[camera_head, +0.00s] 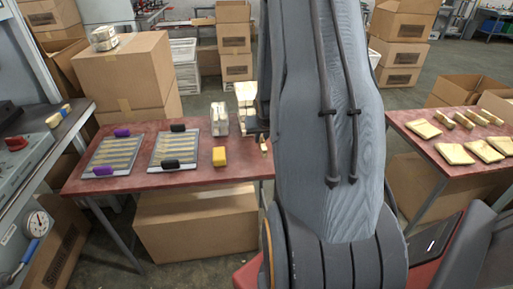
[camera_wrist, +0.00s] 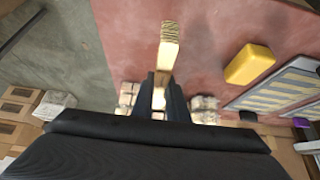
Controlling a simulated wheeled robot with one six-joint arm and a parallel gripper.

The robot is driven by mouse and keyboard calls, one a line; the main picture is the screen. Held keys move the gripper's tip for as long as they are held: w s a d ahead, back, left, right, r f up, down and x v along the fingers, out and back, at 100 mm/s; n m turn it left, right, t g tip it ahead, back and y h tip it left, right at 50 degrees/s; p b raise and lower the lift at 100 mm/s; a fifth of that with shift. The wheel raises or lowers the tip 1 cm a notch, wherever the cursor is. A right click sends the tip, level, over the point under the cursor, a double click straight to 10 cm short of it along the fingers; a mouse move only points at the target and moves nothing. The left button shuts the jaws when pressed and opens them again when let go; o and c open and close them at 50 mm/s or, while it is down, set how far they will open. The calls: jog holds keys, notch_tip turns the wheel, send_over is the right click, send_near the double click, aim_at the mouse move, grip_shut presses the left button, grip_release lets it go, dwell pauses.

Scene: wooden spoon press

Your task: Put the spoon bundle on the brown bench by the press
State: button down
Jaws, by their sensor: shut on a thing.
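My gripper (camera_wrist: 161,82) is shut on the spoon bundle (camera_wrist: 169,42), a narrow pale wooden piece that sticks out past the fingertips over the red-brown bench top. In the head view a small end of the bundle (camera_head: 264,145) shows beside my arm, which hides most of the gripper. The red-brown bench (camera_head: 135,180) stands in the middle left, and it also shows in the wrist view (camera_wrist: 215,30). A grey machine with a gauge (camera_head: 38,223), perhaps the press, is at the far left. Whether the bundle touches the bench cannot be told.
Two slatted trays (camera_head: 112,153) with dark handles, a yellow block (camera_head: 219,157) and wrapped stacks (camera_head: 219,119) stand on the bench. Bare surface lies along its front edge. A second table (camera_head: 425,150) at right holds several packs. Cardboard boxes (camera_head: 125,75) stand behind and below.

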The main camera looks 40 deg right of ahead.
aim_at(264, 147)
jog(key=shift+f, duration=2.35)
jog(key=shift+f, duration=0.1)
jog(key=c, duration=1.7)
grip_release()
jog(key=shift+r, duration=0.2)
jog(key=v, duration=1.1)
jog(key=shift+s+a+r, duration=0.1)
jog(key=shift+a+r, duration=0.05)
jog(key=shift+r, duration=0.2)
jog(key=s+a+r+n+g+y, duration=0.1)
jog(key=s+a+n, duration=0.1)
jog(key=a, duration=0.7)
jog(key=s+a+r+n+g+y, duration=0.1)
jog(key=s+a, duration=0.4)
jog(key=a, duration=0.5)
jog(key=s+a+r+n+g+y, duration=0.1)
jog(key=s+a+r+n+g, duration=0.2)
jog(key=a, duration=0.7)
jog(key=shift+s+a, duration=0.15)
jog(key=shift+a, duration=0.05)
